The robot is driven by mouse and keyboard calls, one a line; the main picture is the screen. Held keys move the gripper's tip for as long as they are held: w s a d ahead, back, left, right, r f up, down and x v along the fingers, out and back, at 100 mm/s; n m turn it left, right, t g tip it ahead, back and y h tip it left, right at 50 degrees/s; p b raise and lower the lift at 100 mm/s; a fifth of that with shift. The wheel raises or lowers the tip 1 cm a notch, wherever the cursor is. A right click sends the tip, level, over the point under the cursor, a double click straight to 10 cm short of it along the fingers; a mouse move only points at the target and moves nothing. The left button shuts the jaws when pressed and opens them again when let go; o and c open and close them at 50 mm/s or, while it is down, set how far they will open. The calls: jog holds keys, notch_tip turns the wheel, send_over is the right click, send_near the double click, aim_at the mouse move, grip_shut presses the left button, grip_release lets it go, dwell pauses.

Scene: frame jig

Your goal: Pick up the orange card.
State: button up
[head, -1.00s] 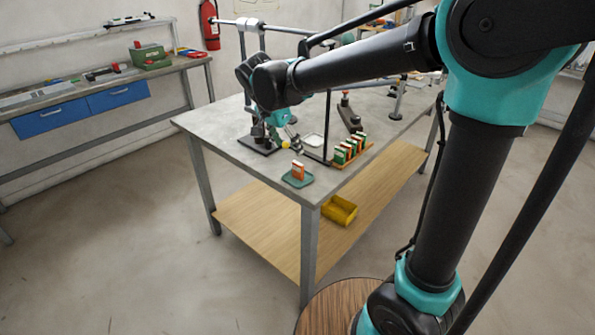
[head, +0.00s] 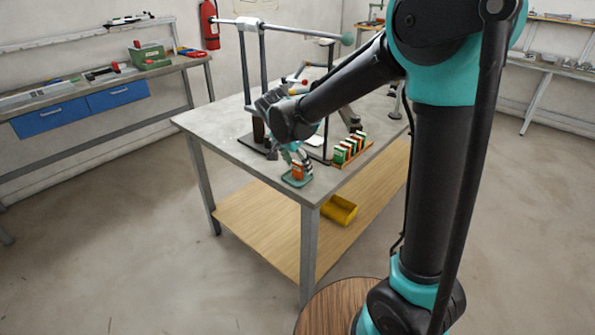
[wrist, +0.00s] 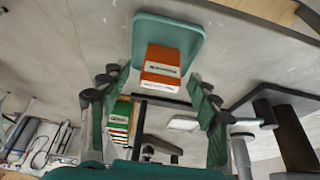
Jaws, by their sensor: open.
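The orange card (head: 296,174) has a white label band and stands on a small teal tray (head: 291,183) near the table's front corner. In the wrist view the card (wrist: 160,68) shows at the upper middle, on the tray (wrist: 150,25). My gripper (head: 301,162) is just above and beside the card in the head view, partly covering it. In the wrist view my gripper (wrist: 157,80) is open, with one finger to each side of the card. Whether either finger touches the card cannot be told.
A rack of several green, white and orange cards (head: 350,147) stands to the right on the grey table (head: 235,155). A frame with dark posts and a rail (head: 280,28) rises behind. A yellow bin (head: 340,210) is on the lower shelf.

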jog(key=c, duration=1.1)
